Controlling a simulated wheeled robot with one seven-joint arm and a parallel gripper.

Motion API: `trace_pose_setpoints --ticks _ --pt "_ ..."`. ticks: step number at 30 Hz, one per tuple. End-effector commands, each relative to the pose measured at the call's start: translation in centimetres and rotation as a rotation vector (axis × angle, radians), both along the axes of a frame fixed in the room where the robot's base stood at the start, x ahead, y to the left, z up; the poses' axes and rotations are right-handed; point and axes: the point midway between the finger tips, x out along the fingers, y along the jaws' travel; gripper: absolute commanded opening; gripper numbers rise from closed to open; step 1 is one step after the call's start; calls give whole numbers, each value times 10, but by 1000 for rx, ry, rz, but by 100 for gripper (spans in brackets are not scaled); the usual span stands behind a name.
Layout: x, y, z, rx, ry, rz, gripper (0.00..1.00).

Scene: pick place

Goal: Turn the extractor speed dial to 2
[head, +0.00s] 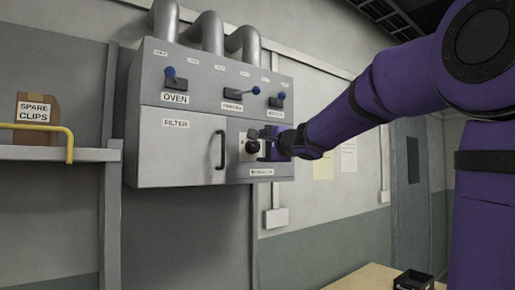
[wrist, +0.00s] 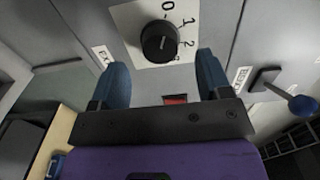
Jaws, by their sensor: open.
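The extractor speed dial (head: 252,147) is a round black knob on a white scale plate, low on the right of the grey wall cabinet. In the wrist view the dial (wrist: 159,40) is near the top centre, with 0, 1 and 2 readable beside it on the plate (wrist: 135,20). I cannot tell for sure which number its pointer meets. My gripper (head: 266,143) is at the dial panel, coming from the right. In the wrist view my gripper's (wrist: 162,62) two blue fingers are spread and empty, with the dial ahead between their tips; no contact is visible.
Blue-knobbed levers stand above, including one by the OVEN label (head: 175,98) and one at the wrist view's right (wrist: 302,104). The FILTER door (head: 178,148) with a black handle is left of the dial. A shelf (head: 60,153) holds a SPARE CLIPS box (head: 37,118).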

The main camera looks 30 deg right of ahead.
Motion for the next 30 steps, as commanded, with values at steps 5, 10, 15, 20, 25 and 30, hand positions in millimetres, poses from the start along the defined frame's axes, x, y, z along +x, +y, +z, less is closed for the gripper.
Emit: trace_pose_setpoints --ticks 5,10,15,20,25,30 --pt "23 1 -1 -1 1 2 71" --pt "32 2 0 0 0 2 71" --pt "33 2 0 0 0 2 71" --pt "33 2 0 0 0 1 60" --pt "32 2 0 0 0 1 22" --pt "32 2 -1 4 1 1 23"
